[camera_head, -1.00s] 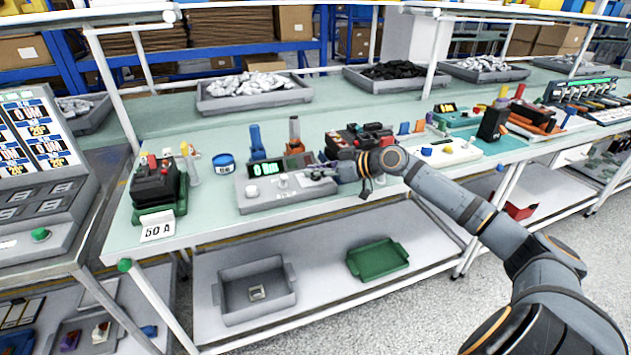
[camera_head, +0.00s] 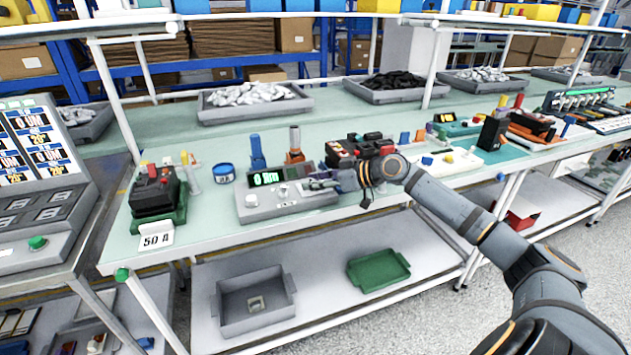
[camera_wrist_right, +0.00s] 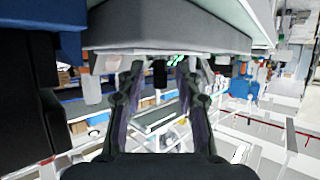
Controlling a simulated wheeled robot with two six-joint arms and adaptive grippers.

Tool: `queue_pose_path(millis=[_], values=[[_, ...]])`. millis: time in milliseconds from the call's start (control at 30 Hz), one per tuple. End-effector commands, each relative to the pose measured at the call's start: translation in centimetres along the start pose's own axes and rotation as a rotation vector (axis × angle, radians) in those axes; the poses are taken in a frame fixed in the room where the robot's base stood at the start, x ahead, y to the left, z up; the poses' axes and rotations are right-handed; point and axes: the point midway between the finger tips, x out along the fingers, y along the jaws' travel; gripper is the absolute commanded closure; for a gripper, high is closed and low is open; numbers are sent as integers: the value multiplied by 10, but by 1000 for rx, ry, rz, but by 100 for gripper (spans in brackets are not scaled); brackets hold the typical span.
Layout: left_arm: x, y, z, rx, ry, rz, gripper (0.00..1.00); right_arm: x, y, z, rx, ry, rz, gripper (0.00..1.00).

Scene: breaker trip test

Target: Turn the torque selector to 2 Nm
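The grey torque tester (camera_head: 300,203) stands near the front edge of the bench, with a lit green display (camera_head: 266,179) that seems to read 0 Nm. A round pale knob (camera_head: 251,200) is on its left; smaller controls sit right of it, too small to read. My right gripper (camera_head: 318,184) reaches in from the right, low over the tester's right end. In the right wrist view its two fingers (camera_wrist_right: 160,78) stand apart, with a small dark piece between the tips. Whether they touch it I cannot tell. My left gripper is out of view.
A breaker on a green base (camera_head: 157,195) with a 50 A card (camera_head: 157,240) stands at left. A blue tape roll (camera_head: 224,173) and two upright tools (camera_head: 257,152) are behind the tester. A red-black device (camera_head: 359,149) is close behind my right wrist.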

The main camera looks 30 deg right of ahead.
Motion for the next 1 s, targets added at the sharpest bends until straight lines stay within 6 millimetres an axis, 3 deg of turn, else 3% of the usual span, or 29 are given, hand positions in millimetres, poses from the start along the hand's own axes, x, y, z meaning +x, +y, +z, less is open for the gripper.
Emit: queue_pose_path(millis=[167, 400, 533, 1000], values=[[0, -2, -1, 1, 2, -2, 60, -7, 0, -17, -5, 1, 2, 66], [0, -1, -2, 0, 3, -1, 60, -27, 0, -67, -4, 5, 1, 66], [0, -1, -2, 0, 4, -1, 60, -35, 0, -85, -2, 4, 0, 66], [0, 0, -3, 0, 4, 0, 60, -38, 0, -92, 0, 0, 0, 66]])
